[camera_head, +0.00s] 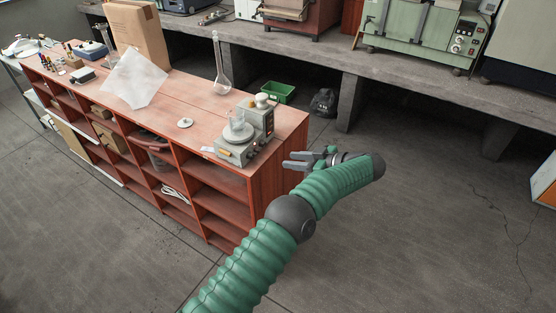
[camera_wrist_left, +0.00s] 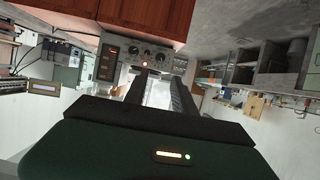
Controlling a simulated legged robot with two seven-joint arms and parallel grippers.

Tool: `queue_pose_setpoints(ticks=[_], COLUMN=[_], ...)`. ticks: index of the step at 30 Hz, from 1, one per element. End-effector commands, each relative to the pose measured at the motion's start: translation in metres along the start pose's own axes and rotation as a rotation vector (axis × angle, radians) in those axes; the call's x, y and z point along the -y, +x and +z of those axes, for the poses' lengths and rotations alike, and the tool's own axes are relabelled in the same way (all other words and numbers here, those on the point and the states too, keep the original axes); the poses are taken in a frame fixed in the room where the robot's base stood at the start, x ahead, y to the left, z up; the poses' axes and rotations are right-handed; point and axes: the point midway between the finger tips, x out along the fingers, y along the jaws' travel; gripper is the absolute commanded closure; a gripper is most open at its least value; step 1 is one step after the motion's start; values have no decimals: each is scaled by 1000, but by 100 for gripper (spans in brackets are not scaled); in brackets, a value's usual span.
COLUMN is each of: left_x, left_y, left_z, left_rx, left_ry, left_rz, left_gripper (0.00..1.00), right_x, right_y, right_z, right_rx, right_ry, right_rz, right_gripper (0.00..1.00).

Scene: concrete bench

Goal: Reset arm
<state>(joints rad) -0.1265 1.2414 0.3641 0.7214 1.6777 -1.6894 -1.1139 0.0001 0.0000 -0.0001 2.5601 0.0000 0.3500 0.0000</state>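My left arm reaches in from the bottom of the head view. My left gripper (camera_head: 290,160) is just off the right end of the red-brown wooden bench (camera_head: 178,90), to the right of the grey stirrer device (camera_head: 238,148). The gripper also shows in the wrist view (camera_wrist_left: 160,85), where its two dark fingers stand apart with a gap between them. I see nothing held in it. In the wrist view the front of a device with knobs (camera_wrist_left: 150,54) lies beyond the fingertips. My right gripper is not in view.
A glass beaker (camera_head: 237,118) stands on the stirrer device. A tall flask (camera_head: 221,70), a white sheet (camera_head: 135,80) and a cardboard box (camera_head: 138,32) are on the bench. A green crate (camera_head: 277,92) and a black bag (camera_head: 323,103) sit on the floor. Floor at right is clear.

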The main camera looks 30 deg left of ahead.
Motion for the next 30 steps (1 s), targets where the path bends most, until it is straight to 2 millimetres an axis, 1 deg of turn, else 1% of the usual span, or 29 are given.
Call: queue_pose_setpoints(ticks=[1,4,16,17,19,20,23,24,25,26,27,28,29,30], left_x=[0,0,0,0,-8,-15,-56,-76,-90,-101,-110,-112,-110,-101], left_y=[-6,-11,-12,-12,-14,-15,-34,-49,-62,-78,-98,-112,-123,-136], left_z=[1,0,0,-1,-8,-16,-57,-77,-90,-98,-104,-103,-98,-86], left_rx=[0,1,0,-2,-20,-36,-119,-154,-174,-183,-181,-167,-144,-97], left_ry=[0,0,1,0,-10,-20,-58,-63,-55,-37,7,51,105,191], left_rz=[0,-1,-1,3,42,80,322,469,586,702,847,947,1036,1139], left_gripper=[69,69,69,69,69,69,69,69,69,69,69,69,69,69], right_x=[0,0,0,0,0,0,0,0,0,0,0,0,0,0], right_y=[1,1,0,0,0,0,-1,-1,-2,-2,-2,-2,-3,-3], right_z=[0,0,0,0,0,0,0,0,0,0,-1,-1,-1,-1], right_rx=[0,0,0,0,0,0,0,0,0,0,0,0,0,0], right_ry=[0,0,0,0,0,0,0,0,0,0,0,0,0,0], right_rz=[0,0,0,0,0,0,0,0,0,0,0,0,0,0], right_gripper=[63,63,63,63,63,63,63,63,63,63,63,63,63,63])
